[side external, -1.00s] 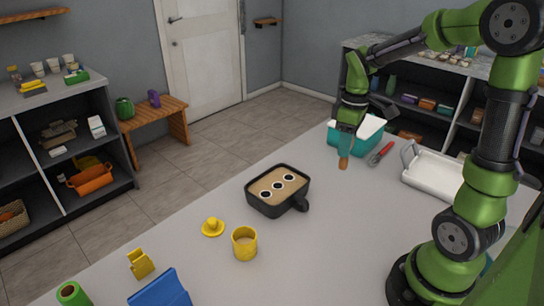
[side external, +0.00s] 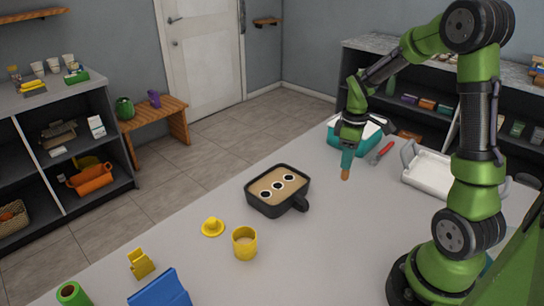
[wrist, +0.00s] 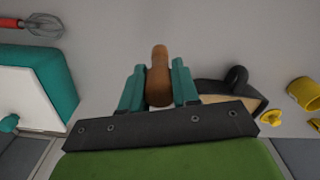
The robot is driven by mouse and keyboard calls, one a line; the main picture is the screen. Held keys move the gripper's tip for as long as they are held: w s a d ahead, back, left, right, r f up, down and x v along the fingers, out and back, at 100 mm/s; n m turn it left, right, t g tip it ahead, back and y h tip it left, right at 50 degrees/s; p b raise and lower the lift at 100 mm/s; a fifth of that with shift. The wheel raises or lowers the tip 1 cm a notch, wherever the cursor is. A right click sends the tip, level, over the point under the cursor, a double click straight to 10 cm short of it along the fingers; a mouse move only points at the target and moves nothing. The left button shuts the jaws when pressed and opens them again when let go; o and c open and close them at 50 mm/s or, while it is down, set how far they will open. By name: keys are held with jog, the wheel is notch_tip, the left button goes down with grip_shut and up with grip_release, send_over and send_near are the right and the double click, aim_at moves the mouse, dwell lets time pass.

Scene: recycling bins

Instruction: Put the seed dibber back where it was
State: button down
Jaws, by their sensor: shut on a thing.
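The seed dibber (side external: 345,173) is a brown wooden tool with a rounded end, held upright in my gripper (side external: 347,160). In the wrist view the dibber (wrist: 158,75) sits between the two teal fingers of my gripper (wrist: 158,85), which are shut on it. Its lower end shows below the fingers, above the table; I cannot tell the exact gap. The black tray with a handle (side external: 252,201) holds tan soil with three white-rimmed dark holes. It lies to the left of my gripper, and its edge shows in the wrist view (wrist: 215,88).
A teal box with a white top (side external: 343,141) stands just behind my gripper. A red-handled whisk (side external: 381,153) and a white tray (side external: 437,171) lie to the right. A yellow cup (side external: 245,244) and yellow knobbed lid (side external: 212,227) are in front left. The table's middle right is clear.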

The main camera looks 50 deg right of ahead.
jog(key=shift+w+d+f, duration=0.3)
jog(key=shift+w+f, duration=0.2)
jog(key=shift+f, duration=0.15)
jog(key=shift+w+d+f, duration=0.3)
jog(key=shift+w+f, duration=0.25)
jog(key=shift+f, duration=0.1)
jog(key=shift+w+d+f, duration=0.3)
jog(key=shift+w+f, duration=0.2)
jog(key=shift+f, duration=0.15)
jog(key=shift+f, duration=0.1)
jog(key=c, duration=0.8)
grip_release()
